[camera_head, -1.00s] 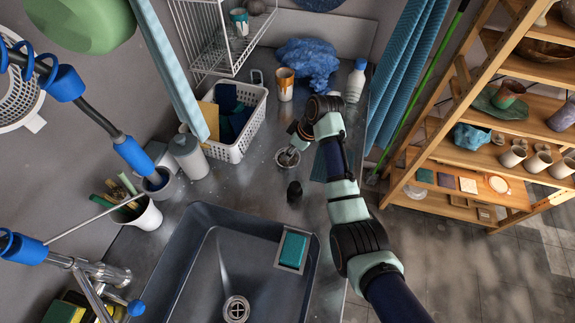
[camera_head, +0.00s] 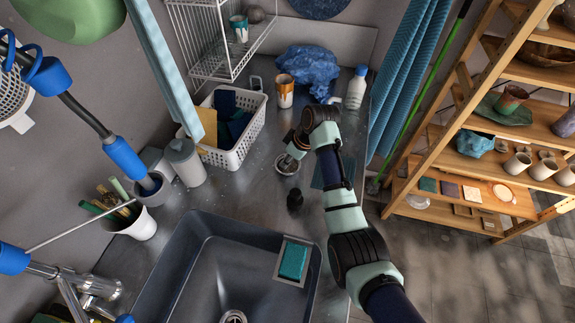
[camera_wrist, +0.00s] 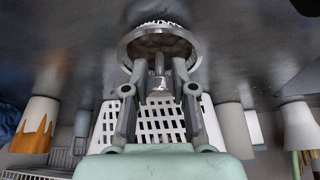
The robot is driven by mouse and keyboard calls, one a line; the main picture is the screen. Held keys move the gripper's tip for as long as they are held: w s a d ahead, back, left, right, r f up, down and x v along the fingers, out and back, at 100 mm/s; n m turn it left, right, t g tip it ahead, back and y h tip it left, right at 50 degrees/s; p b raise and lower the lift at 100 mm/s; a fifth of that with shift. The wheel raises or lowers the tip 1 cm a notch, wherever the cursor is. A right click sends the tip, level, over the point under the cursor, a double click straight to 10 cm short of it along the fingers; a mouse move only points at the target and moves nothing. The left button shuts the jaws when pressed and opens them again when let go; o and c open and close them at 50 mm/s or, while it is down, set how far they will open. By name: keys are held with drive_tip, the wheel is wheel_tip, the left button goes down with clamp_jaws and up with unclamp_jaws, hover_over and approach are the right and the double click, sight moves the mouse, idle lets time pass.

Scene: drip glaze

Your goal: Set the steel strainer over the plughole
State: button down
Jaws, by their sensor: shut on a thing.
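The steel strainer (camera_head: 287,164) is a small round cup with a bright rim, at the worktop behind the sink. In the wrist view the strainer (camera_wrist: 160,40) shows its rim, mesh and a central post. My gripper (camera_head: 297,149) is at the strainer. In the wrist view my gripper (camera_wrist: 159,72) has its two fingers closed in on the strainer's post. I cannot tell whether the strainer touches the worktop or is just off it. The plughole (camera_head: 233,318) is in the sink floor, cut by the bottom edge of the head view.
A white basket (camera_head: 236,152), grey canister (camera_head: 185,160) and brush pot (camera_head: 141,226) stand left. A drip-glazed cup (camera_head: 285,92) is behind.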

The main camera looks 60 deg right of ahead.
drive_tip(key=shift+r+p, duration=3.95)
drive_tip(key=shift+r, duration=0.35)
